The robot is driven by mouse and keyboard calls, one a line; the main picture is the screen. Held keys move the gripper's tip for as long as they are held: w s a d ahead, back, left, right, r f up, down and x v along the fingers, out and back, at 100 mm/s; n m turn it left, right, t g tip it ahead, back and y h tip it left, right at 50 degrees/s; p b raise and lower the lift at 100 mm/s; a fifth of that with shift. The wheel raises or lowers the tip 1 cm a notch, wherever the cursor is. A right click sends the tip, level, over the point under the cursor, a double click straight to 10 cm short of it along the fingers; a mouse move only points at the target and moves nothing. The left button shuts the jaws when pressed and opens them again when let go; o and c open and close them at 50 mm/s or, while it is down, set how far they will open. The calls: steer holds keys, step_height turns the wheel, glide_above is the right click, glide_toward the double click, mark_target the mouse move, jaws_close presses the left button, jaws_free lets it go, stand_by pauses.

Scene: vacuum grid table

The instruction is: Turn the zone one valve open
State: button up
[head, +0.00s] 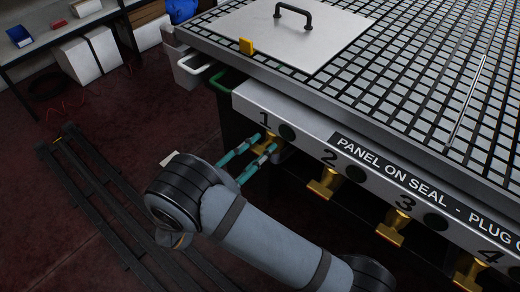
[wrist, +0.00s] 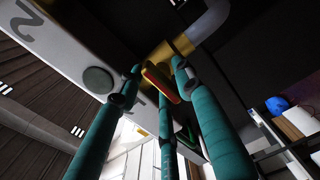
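The zone one valve (head: 267,139) is a brass-coloured valve under the number 1 on the table's front panel. My gripper (head: 264,143) reaches it from the lower left, with teal fingers on either side of the valve. In the wrist view, the valve's brass body (wrist: 163,53) joins a grey pipe, and its red-orange handle (wrist: 160,82) lies between the tips of my gripper (wrist: 156,74). Gaps show beside the handle, so the fingers look open around it. Contact cannot be told. Part of the valve is hidden by the fingers in the head view.
More brass valves, such as valve two (head: 325,184) and valve three (head: 392,227), line the panel to the right. A white panel with a black handle (head: 287,37) lies on the grid table (head: 425,80). A green hook-like handle (head: 217,80) sticks out near the table's left corner.

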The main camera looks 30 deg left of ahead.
steer(key=shift+w, duration=0.1)
steer(key=shift+c, duration=1)
jaws_close()
